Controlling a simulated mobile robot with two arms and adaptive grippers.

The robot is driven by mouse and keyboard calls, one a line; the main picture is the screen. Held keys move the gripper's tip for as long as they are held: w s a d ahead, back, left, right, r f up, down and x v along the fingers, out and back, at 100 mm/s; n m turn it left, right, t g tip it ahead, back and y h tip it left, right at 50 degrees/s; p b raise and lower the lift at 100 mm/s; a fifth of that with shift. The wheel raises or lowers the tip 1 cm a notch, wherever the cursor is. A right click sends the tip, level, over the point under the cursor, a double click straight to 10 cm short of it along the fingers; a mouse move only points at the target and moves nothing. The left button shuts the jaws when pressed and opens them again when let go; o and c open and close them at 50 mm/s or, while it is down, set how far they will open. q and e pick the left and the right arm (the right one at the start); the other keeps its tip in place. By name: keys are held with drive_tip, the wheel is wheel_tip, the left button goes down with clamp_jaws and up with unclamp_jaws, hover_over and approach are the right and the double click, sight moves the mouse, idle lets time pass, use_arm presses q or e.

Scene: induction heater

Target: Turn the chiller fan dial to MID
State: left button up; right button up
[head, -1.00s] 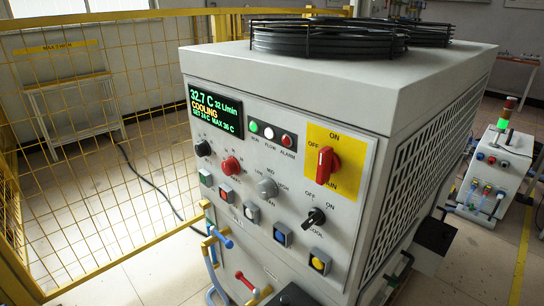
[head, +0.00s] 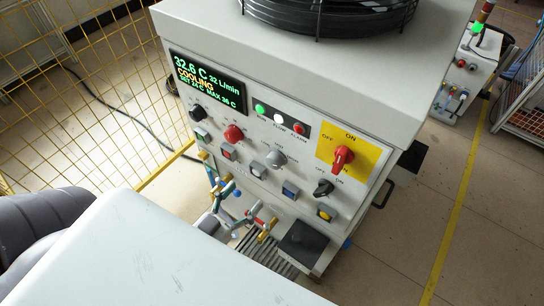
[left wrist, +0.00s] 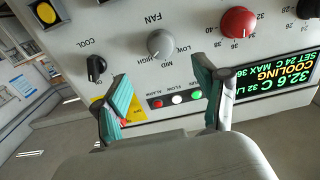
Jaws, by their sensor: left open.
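The chiller fan dial (head: 276,159) is a round grey knob on the cabinet's front panel, with LOW, MID and HIGH marked around it. It also shows upside down in the left wrist view (left wrist: 161,43); I cannot tell for sure which mark it points at. My left gripper (head: 224,196) is in front of the lower panel, below and left of the dial in the head view. In the left wrist view its two teal-padded fingers (left wrist: 163,70) are spread apart and empty, with the dial beyond the gap between their tips. My right gripper is not in view.
A red temperature dial (head: 233,134), a red main switch (head: 342,158) and a black COOL switch (head: 323,188) surround the dial. A row of square buttons (head: 290,190) lies below it. Handles (head: 268,229) stick out lower down. A yellow mesh fence (head: 95,110) stands at left.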

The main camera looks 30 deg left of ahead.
sight(271, 165)
use_arm(q)
drive_tip(key=w, duration=0.3)
drive_tip(key=w+d+p, duration=0.1)
drive_tip(key=w, duration=0.7)
drive_tip(key=shift+w+d+p, duration=0.25)
drive_tip(key=shift+p, duration=0.1)
drive_tip(key=shift+c, duration=0.4)
drive_tip(key=c, duration=1.1)
